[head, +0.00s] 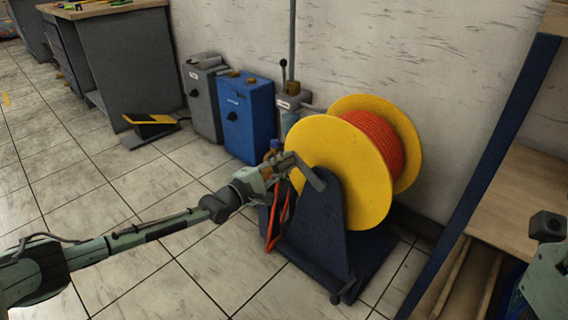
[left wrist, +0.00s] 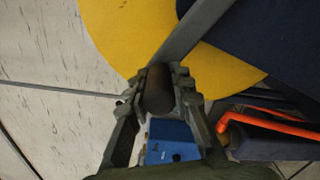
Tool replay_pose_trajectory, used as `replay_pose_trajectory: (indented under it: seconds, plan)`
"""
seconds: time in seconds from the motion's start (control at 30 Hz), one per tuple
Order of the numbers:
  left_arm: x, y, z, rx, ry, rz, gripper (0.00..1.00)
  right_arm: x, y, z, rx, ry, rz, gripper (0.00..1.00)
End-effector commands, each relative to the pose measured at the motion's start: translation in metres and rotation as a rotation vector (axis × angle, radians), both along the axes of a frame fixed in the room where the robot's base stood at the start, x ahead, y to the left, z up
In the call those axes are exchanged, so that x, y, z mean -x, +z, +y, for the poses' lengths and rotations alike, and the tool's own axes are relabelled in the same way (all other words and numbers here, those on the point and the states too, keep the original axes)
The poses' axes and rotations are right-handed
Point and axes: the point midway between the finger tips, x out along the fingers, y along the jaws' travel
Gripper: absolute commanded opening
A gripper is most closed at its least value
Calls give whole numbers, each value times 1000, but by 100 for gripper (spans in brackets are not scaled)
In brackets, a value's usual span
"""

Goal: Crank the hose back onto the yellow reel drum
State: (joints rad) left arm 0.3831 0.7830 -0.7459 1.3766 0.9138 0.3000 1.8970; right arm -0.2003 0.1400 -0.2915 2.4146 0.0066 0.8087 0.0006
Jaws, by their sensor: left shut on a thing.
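The yellow reel drum (head: 340,160) stands on a dark blue stand (head: 318,228), with orange hose (head: 378,137) wound between its flanges. A grey crank arm (head: 308,173) is on the drum's near side; it also shows in the left wrist view (left wrist: 196,28) against the yellow flange (left wrist: 122,28). My left gripper (head: 277,163) is shut on the dark crank handle (left wrist: 158,90), which lies between its fingers in the left wrist view. A loose length of orange hose (head: 279,222) hangs at the stand's left side. My right gripper is not in view; part of my right arm shows at the lower right.
A blue box (head: 246,117) and a grey box (head: 203,98) stand by the wall left of the reel. A yellow-topped pedal (head: 149,119) lies on the floor. A wooden shelf unit (head: 522,200) stands at right. Tiled floor is clear in front.

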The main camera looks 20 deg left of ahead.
Motion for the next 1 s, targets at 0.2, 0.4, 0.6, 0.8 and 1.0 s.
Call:
replay_pose_trajectory:
  seconds: [0.2, 0.4, 0.6, 0.8, 1.0]
  plan:
    - [1, -4, 0, -4, 0, 7, 35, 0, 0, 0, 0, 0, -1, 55]
    - [1, -2, 0, -2, 0, 4, 43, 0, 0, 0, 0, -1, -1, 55]
    - [3, -2, 1, -1, 0, 4, 43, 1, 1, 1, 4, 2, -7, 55]
    - [29, -4, 10, -3, -1, 8, 43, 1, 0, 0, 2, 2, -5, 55]
    - [71, -4, 25, -3, -1, 9, 43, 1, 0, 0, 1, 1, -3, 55]
